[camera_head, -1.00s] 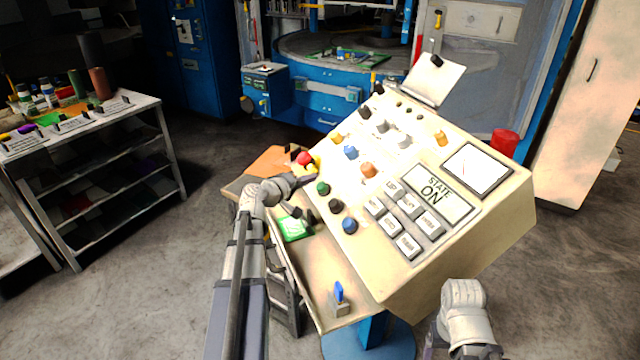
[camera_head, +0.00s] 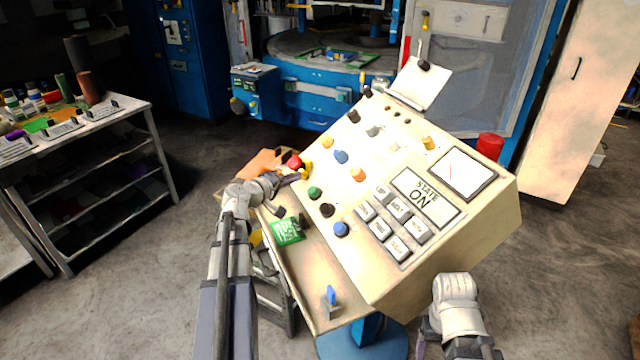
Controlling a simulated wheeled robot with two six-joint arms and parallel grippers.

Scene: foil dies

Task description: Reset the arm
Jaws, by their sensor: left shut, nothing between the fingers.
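My left arm reaches up from the bottom to the left edge of a slanted beige control console (camera_head: 440,262). My left gripper (camera_head: 298,178) is small in the picture and shut, with nothing held. Its tip is close to the red knob (camera_head: 294,161) on a yellow base and the console's left edge; I cannot tell whether it touches. The console has a screen panel reading "STATE ON" (camera_head: 424,198), a blank screen (camera_head: 463,175), several grey push buttons (camera_head: 390,215) and coloured knobs, including green (camera_head: 315,193) and blue (camera_head: 341,229).
A green card (camera_head: 287,231) and a blue-handled item (camera_head: 331,296) lie on the console's lower shelf (camera_head: 312,268). A shelf rack (camera_head: 150,165) with bottles stands at left. A blue machine (camera_head: 310,90) is behind. A red bin (camera_head: 489,146) stands beyond the console. Grey floor is open at left.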

